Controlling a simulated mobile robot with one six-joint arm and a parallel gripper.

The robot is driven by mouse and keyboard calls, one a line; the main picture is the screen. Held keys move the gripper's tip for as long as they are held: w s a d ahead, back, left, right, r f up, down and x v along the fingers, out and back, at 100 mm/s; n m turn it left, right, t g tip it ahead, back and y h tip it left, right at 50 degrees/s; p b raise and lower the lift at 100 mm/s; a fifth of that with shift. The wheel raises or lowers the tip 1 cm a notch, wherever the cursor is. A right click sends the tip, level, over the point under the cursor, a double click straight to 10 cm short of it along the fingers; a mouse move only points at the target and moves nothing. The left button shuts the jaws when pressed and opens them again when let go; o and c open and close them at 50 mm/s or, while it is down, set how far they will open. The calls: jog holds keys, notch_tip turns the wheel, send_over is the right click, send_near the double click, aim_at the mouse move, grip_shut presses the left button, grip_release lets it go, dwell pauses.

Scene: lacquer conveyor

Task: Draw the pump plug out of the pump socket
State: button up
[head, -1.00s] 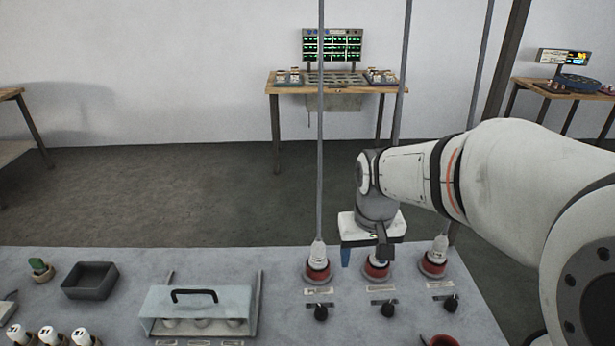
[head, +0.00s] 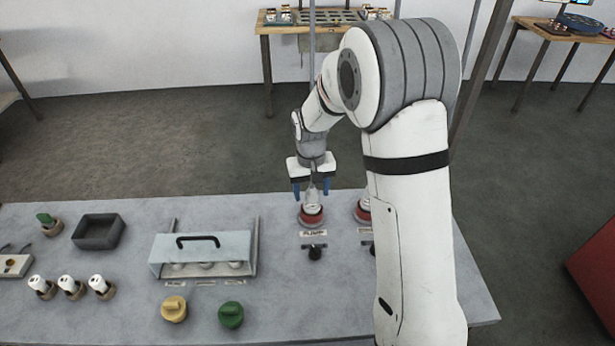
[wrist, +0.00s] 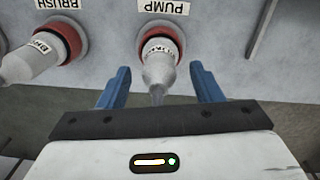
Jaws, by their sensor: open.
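The pump plug is a pale grey plug (wrist: 160,72) seated in the red-ringed pump socket (wrist: 172,32), whose label reads PUMP in the wrist view. In the head view the plug (head: 312,199) stands in the pump socket (head: 311,216) with a cable rising from its top. My gripper (wrist: 160,85) is open, with one blue finger on each side of the plug and visible gaps between. In the head view my gripper (head: 311,188) hangs above the socket, its fingers beside the plug's upper part.
A neighbouring plug (wrist: 30,62) sits in the BRUSH socket (wrist: 62,40), close beside. A black knob (head: 315,252) is in front of the pump socket. A clear-covered box (head: 203,248) with a handle stands to the left. My arm hides the bench's right part.

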jog(key=shift+f, duration=1.2)
jog(key=shift+c, duration=0.5)
jog(key=c, duration=1.1)
jog(key=shift+o, duration=0.2)
jog(key=shift+r, duration=0.1)
